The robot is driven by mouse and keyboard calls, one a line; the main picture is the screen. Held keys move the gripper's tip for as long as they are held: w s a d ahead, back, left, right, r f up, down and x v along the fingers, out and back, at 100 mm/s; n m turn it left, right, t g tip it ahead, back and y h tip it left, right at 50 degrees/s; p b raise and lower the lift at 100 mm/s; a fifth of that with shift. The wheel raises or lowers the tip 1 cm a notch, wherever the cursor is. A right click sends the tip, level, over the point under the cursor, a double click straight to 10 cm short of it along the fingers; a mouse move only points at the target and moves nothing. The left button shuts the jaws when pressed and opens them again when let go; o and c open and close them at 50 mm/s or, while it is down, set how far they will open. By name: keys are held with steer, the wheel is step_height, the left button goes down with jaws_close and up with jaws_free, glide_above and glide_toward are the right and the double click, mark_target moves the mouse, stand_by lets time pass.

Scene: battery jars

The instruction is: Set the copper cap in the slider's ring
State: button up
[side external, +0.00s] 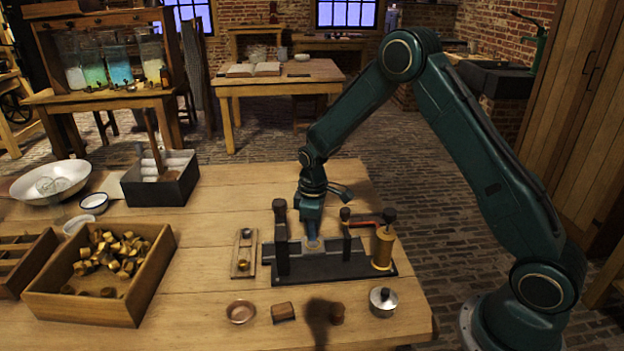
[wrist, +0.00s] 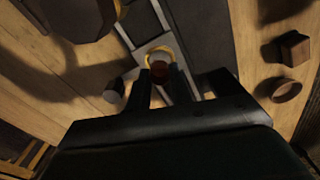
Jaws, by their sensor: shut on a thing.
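My gripper (side external: 312,232) points down over the black jig base (side external: 340,266), between two dark posts. In the wrist view its two fingers (wrist: 161,84) are shut on a small reddish-brown piece, which looks like the copper cap (wrist: 160,72). A brass-yellow ring (wrist: 160,51) shows just beyond the cap, on the pale slider (wrist: 182,84). The cap appears at the ring's near edge; I cannot tell whether it is seated, touching or above. In the side view the fingertips and ring are small and partly hidden.
A brass cylinder (side external: 382,248) with a red lever stands at the jig's right. A small wooden holder (side external: 244,254) lies left of it. A crate (side external: 152,292) holds brass pieces.

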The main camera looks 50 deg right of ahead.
steer(key=shift+f, duration=1.25)
stand_by(3.8)
steer(key=o, duration=0.7)
steer(key=shift+c, duration=0.2)
steer(key=shift+r, duration=0.15)
step_height(320, 180, up, 11)
stand_by(1.1)
stand_by(0.3)
